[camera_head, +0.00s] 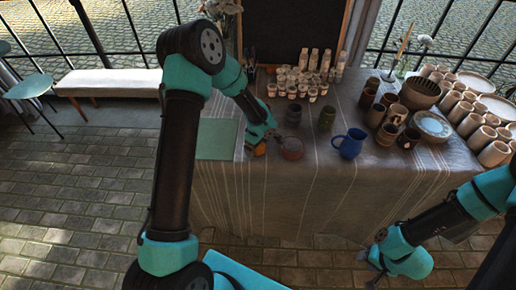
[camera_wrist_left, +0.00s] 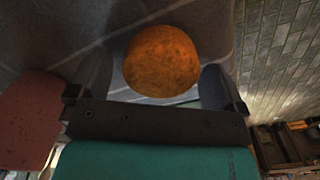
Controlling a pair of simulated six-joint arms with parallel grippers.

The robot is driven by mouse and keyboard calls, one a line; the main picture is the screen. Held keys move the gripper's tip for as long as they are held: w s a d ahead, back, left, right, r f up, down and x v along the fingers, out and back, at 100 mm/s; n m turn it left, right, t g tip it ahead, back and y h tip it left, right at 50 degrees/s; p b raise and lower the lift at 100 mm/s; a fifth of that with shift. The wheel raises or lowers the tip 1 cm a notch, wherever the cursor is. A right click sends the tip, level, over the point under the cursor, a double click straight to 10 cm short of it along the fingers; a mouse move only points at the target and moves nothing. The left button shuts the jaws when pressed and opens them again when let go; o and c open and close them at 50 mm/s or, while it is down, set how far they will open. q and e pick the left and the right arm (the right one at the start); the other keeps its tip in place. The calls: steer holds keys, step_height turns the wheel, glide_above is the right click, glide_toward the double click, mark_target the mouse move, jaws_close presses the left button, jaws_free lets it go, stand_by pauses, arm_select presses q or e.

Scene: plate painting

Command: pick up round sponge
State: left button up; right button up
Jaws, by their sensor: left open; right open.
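The round sponge (camera_wrist_left: 161,61) is orange-brown and lies on the cloth-covered table, between the two spread fingers of my left gripper (camera_wrist_left: 155,85) in the left wrist view. The fingers stand apart on either side of it, and I cannot tell whether either touches it. In the head view only a small orange part of the sponge (camera_head: 259,150) shows, below my left gripper. My right gripper (camera_head: 376,272) is open and empty, low in front of the table at the right.
A blue jug (camera_head: 349,143) stands further right, with cups, bowls and plates beyond. Small paint pots (camera_head: 297,84) stand at the back. A green mat (camera_head: 217,140) lies at the table's left.

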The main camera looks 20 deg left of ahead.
stand_by(0.4)
arm_select(q)
steer(key=c, duration=1)
steer(key=shift+r, duration=0.1)
steer(key=shift+r, duration=0.45)
step_height(320, 180, up, 3)
steer(key=shift+s+d+f, duration=0.1)
steer(key=shift+f, duration=0.1)
steer(key=s+d, duration=0.3)
steer(key=s, duration=0.4)
steer(key=s+d+r, duration=0.1)
steer(key=s+d, duration=0.3)
steer(key=s, duration=0.3)
steer(key=shift+r, duration=0.15)
